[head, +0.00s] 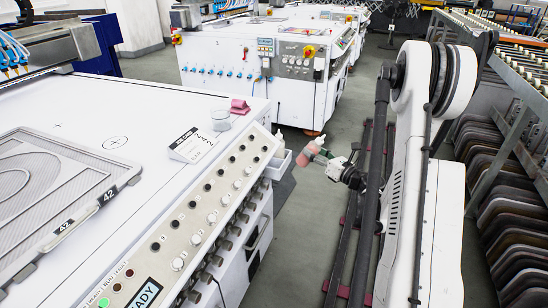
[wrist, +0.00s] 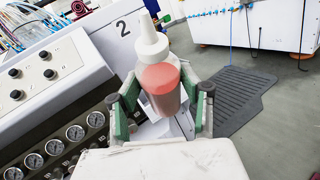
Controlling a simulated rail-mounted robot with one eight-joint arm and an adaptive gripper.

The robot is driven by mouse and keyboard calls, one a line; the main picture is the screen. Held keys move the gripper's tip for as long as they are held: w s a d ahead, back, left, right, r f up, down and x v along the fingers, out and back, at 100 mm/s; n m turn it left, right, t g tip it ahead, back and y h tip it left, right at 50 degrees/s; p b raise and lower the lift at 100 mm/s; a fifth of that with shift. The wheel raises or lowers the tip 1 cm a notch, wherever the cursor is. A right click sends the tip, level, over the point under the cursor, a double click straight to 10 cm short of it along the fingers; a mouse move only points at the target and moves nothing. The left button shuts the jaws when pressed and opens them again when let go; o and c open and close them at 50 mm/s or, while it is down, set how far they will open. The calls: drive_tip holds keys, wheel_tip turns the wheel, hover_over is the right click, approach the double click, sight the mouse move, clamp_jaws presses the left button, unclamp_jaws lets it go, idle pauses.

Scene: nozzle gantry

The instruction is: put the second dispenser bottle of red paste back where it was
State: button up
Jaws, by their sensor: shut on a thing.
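My gripper (head: 332,164) is shut on a dispenser bottle of red paste (head: 309,153), with a white cap and nozzle. In the wrist view the bottle (wrist: 161,84) stands between the green-and-grey fingers of my gripper (wrist: 160,100), nozzle up. In the head view it is tilted and held in the aisle, right of the white machine. A small white bin (head: 279,165) hangs on that machine's side, just left of the held bottle. Another bottle (head: 280,141) with a white nozzle shows at the bin; its contents are hard to tell.
The white machine (head: 70,110) has a row of knobs along its sloped front panel. A pink cloth (head: 240,106), a clear cup (head: 221,120) and a printed card (head: 192,145) lie on its top. Rails run below my arm. A dark floor mat (wrist: 232,98) lies beyond the gripper.

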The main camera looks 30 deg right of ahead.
drive_tip(key=shift+w+a+f+b, duration=0.25)
drive_tip(key=shift+w+a+f, duration=0.55)
drive_tip(key=shift+w+a, duration=0.75)
drive_tip(key=shift+w+a+f+b, duration=0.25)
drive_tip(key=shift+w+a+f, duration=0.8)
drive_tip(key=shift+w, duration=0.65)
drive_tip(key=shift+w+a+f+b, duration=0.25)
drive_tip(key=shift+w+a+f, duration=0.35)
drive_tip(key=shift+w+a, duration=1)
drive_tip(key=shift+w+a+p, duration=0.1)
drive_tip(key=shift+w+p, duration=0.2)
drive_tip(key=shift+p, duration=0.2)
drive_tip(key=shift+r+n+g+p, duration=0.2)
drive_tip(key=shift+n+g+p, duration=0.15)
drive_tip(key=shift+p, duration=0.25)
drive_tip(key=shift+w+a+f+n+g+b, duration=0.2)
drive_tip(key=shift+n+g+b, duration=0.1)
drive_tip(key=shift+g, duration=0.35)
drive_tip(key=shift+w+a+r+n+g+h+b, duration=0.15)
drive_tip(key=shift+w+a+n+g+h+b, duration=0.15)
drive_tip(key=shift+g, duration=0.3)
drive_tip(key=shift+w+a+r+n+g+h+b, duration=0.15)
drive_tip(key=shift+n+g+h, duration=0.1)
drive_tip(key=shift+g+h, duration=0.25)
drive_tip(key=shift+f+g, duration=0.15)
drive_tip(key=shift+g, duration=0.15)
drive_tip(key=shift+f+b, duration=0.3)
drive_tip(key=shift+f, duration=0.3)
